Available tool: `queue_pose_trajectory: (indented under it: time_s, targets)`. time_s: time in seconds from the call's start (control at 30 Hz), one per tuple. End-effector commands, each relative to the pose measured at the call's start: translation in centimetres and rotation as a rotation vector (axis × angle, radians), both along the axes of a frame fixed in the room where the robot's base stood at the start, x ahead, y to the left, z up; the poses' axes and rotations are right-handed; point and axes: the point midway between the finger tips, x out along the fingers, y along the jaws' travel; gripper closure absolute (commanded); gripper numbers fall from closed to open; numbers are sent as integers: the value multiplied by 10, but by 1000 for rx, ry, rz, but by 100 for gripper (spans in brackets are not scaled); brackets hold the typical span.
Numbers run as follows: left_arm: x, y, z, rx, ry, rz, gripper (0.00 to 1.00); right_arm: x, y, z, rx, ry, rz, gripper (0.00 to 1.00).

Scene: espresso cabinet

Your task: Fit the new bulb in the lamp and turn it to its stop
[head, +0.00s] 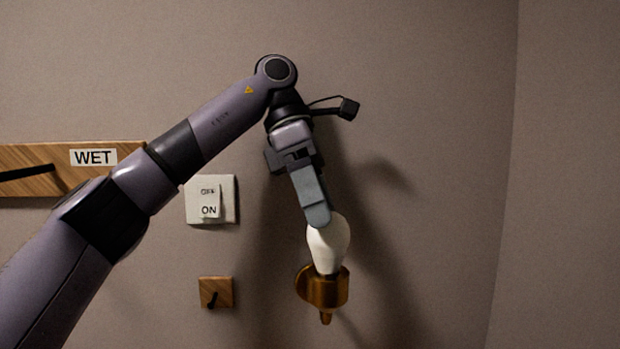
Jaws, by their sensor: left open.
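A white bulb (328,246) stands nearly upright, tilted slightly, with its narrow end down in the brass lamp holder (324,288) on the wall. Whether its base is fully seated cannot be seen. My left gripper (317,221) comes down from above, with its fingertips at the top of the bulb. The near finger covers part of the bulb's upper left side and hides the other finger. The left gripper is open and not closed on the bulb. My right gripper is not in view.
A wall switch (210,200) marked OFF and ON is left of the lamp. Below it is a small wooden block with a black hook (216,292). A wooden rail (110,152) labelled WET is at far left. The wall to the right is bare.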

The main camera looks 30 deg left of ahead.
Motion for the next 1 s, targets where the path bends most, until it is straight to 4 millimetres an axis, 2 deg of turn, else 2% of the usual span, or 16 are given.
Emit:
queue_pose_trajectory:
  time_s: [0.3, 1.0]
  targets:
    - [2, 11, 24, 1, -3, 3, 12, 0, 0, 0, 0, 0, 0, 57]
    - [4, 21, 42, -1, -2, -1, 12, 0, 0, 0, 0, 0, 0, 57]
